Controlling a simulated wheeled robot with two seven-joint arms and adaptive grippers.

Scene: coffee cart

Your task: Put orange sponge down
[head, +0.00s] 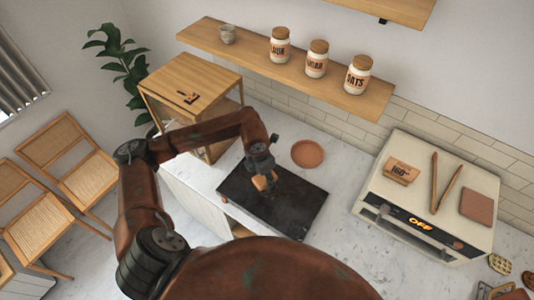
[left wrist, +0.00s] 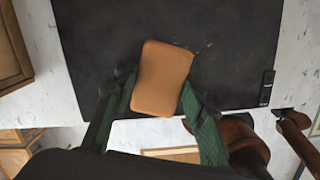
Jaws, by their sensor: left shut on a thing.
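The orange sponge (left wrist: 162,78) is a rounded block between the two green fingers of my left gripper (left wrist: 155,95) in the left wrist view. In the head view the sponge (head: 264,182) shows small below my left gripper (head: 262,172), over the left part of the black mat (head: 305,203). The gripper is shut on it. The mat (left wrist: 90,35) lies below the sponge in the left wrist view, with a few brown crumbs beside the sponge. I cannot tell whether the sponge touches the mat. My right gripper is not in view.
A terracotta plate (head: 307,153) lies behind the mat. A wooden cabinet (head: 195,85) stands at the left, close to my arm. A white oven (head: 425,200) stands at the right, with tongs (head: 445,185) on top. A small dark object (left wrist: 267,87) lies at the mat's edge.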

